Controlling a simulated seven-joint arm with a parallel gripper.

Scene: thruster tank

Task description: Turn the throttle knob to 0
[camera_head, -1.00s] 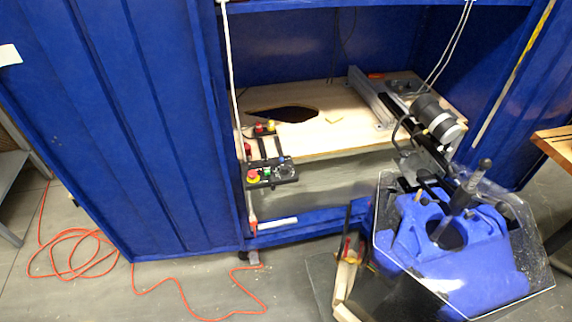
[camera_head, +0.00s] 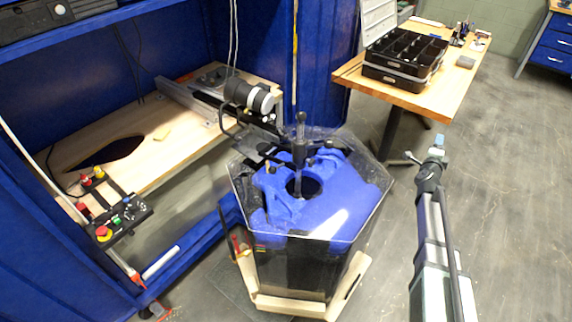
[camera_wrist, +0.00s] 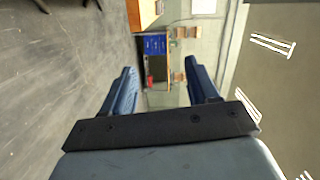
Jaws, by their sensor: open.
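The control box (camera_head: 120,220) is a small black panel at the left in the head view, mounted at the front edge of the wooden bench.
The clear-lidded tank with blue inside (camera_head: 335,215) stands in the middle on a wooden base. A black thruster (camera_head: 250,97) sits on the bench behind it. A wooden table (camera_head: 455,85) with a black organizer (camera_head: 405,55) is at the back right. Floor at right is clear.

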